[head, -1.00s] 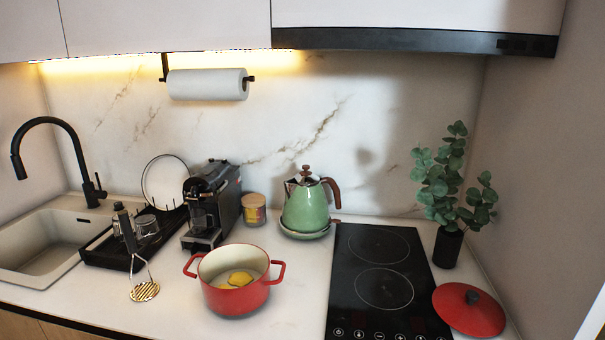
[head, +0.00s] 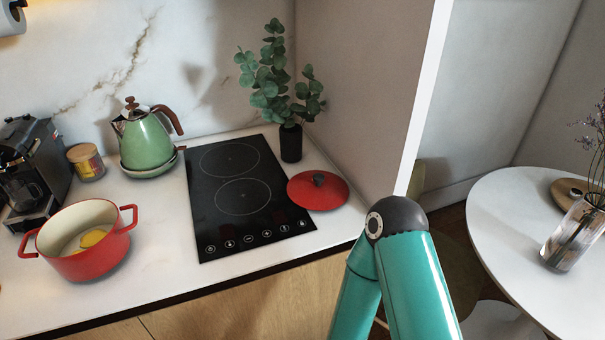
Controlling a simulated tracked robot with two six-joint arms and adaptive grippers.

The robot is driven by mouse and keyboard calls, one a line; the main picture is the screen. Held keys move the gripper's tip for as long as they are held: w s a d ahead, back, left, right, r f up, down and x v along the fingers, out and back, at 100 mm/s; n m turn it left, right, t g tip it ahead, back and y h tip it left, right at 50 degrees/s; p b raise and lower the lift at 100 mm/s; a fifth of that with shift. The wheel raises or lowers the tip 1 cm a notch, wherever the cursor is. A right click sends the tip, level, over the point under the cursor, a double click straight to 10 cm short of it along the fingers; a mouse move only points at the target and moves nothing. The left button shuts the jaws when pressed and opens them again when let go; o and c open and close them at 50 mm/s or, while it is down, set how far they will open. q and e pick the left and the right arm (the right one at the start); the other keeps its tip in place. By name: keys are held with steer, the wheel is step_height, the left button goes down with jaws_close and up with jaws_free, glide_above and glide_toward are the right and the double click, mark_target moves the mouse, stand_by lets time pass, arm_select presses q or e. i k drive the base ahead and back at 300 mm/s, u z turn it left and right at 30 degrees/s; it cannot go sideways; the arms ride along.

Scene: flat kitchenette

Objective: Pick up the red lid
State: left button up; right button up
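The red lid (head: 318,192) is a round, shallow dome with a dark knob on top. It lies knob up at the right end of the counter, at the right edge of the black cooktop. The red pot (head: 88,262) stands uncovered at the left on the counter, with yellow pieces inside. Neither gripper is in the head view. A teal arm link of mine with a dark joint shows at the lower right, in front of the counter's right end and apart from the lid.
The black cooktop (head: 243,195) is clear. A green kettle (head: 147,140) stands behind it to the left. A plant in a dark vase (head: 291,143) stands behind the lid. A side wall (head: 375,90) rises right of the lid. A round white table (head: 500,215) stands further right.

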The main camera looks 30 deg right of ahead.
mark_target(316, 190)
steer(key=k, duration=1)
steer(key=z, duration=0.6)
steer(key=i, duration=1.1)
steer(key=u, duration=0.55)
